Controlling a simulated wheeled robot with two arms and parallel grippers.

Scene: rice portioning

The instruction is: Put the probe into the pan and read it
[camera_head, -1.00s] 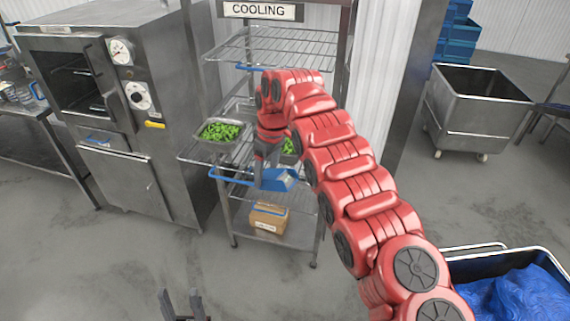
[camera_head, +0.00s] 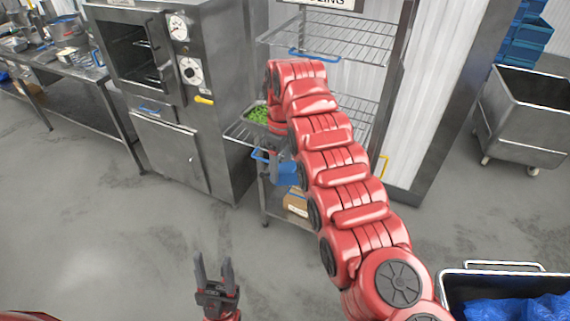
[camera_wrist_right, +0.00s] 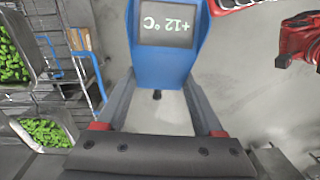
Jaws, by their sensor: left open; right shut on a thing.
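My right gripper (camera_wrist_right: 160,82) is shut on the blue probe thermometer (camera_wrist_right: 165,62). Its screen shows upside down in the right wrist view and reads +12 °C. The blue body also shows in the head view (camera_head: 285,173), partly behind my right arm, in front of the rack. A metal pan of green food (camera_head: 258,115) sits on the rack, partly covered by my arm. Two pans of green food (camera_wrist_right: 45,132) show at the left of the right wrist view, apart from the thermometer body. My left gripper (camera_head: 213,268) is open and empty, low over the floor.
The wire cooling rack (camera_head: 330,40) stands beside a steel oven cabinet (camera_head: 160,95). A cardboard box (camera_head: 296,203) is on its lower shelf. A bin with blue bags (camera_head: 510,285) is at lower right, a steel cart (camera_head: 525,115) beyond. The floor at left is open.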

